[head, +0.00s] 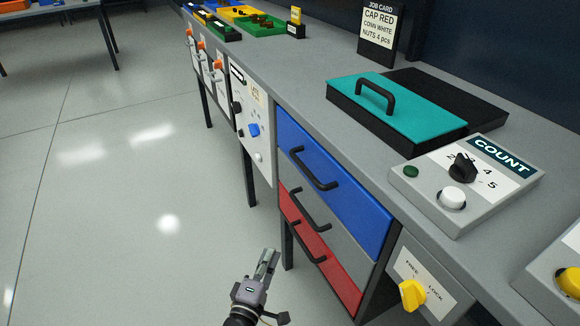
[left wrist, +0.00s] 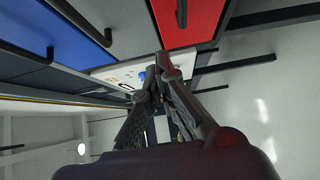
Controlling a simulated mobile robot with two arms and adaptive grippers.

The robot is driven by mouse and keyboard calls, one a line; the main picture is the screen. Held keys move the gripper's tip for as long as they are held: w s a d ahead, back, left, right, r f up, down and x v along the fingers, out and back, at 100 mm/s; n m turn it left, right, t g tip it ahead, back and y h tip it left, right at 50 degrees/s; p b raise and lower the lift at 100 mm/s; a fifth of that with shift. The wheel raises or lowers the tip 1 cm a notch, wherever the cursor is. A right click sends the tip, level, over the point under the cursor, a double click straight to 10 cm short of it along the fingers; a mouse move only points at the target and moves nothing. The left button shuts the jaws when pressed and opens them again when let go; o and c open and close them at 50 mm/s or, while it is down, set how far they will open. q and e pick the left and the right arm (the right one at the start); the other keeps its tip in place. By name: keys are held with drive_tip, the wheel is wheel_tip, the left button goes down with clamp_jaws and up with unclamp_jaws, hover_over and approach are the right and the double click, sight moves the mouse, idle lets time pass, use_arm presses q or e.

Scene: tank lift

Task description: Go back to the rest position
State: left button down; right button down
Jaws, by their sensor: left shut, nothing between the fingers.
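My left gripper (head: 269,262) shows low in the head view, over the floor and left of the drawer unit. Its fingers are shut with nothing between them. In the left wrist view the shut fingers (left wrist: 170,40) point towards the bench front, with the red drawer (left wrist: 190,22) and blue drawer (left wrist: 75,28) beyond. The gripper appears apart from the drawers. My right gripper is in neither view.
The bench carries a teal lid with a handle (head: 395,105), a COUNT box (head: 440,205) and a job card (head: 380,30). Blue (head: 330,180), grey and red (head: 318,255) drawers have protruding black handles. A FREE/LOCK panel (head: 425,285) is at right. Floor (head: 110,210) at left is clear.

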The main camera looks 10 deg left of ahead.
use_arm(q)
drive_tip(key=shift+f, duration=0.1)
